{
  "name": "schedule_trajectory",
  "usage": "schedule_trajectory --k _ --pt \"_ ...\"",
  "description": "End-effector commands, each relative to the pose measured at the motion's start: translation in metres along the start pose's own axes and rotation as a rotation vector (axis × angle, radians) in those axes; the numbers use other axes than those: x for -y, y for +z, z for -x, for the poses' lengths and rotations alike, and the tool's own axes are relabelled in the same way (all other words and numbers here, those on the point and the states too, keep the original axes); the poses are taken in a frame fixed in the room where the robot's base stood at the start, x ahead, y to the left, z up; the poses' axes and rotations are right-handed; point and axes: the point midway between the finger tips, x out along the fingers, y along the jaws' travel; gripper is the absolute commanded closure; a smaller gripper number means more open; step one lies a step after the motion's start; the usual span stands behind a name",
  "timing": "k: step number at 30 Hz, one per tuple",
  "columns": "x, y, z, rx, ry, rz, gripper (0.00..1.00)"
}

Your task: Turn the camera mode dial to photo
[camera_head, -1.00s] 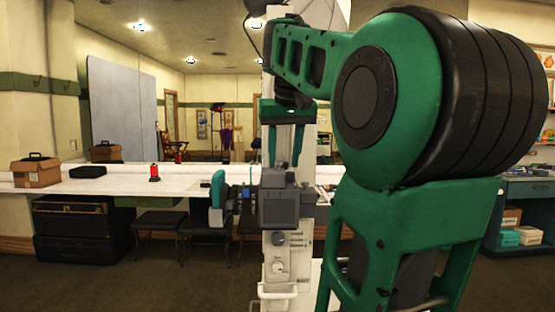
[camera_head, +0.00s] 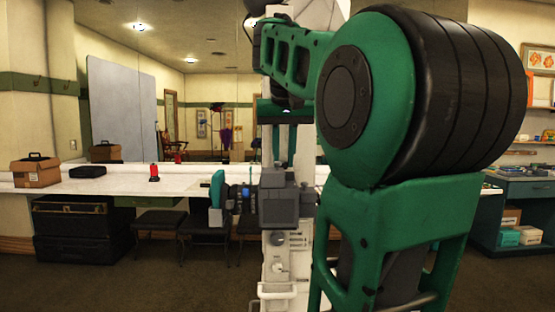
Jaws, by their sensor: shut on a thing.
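A dark grey camera (camera_head: 279,208) is at the middle of the head view, in front of a white column. Its lens (camera_head: 246,197), with a blue band, points left, and a teal end piece (camera_head: 216,190) is at the far left. My gripper (camera_head: 283,162) points down from above, its teal fingers close together at the top of the camera. It is shut on what appears to be the mode dial, which the fingertips mostly hide. The dial's setting is too small to read.
A long white counter (camera_head: 105,186) runs behind, with a cardboard box (camera_head: 35,173), a black case (camera_head: 88,172) and a red object (camera_head: 154,172). Black stools (camera_head: 158,222) and black trunks (camera_head: 78,228) are below. My green arm fills the right side. A dark desk (camera_head: 515,190) is beyond.

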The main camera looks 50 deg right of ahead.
Motion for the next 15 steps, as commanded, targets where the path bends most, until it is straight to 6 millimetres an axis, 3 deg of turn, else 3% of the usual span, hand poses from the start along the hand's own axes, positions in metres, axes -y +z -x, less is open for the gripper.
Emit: schedule_trajectory --k 15 --pt "0.0028 -0.003 0.0011 -0.001 0.069 -0.163 1.0"
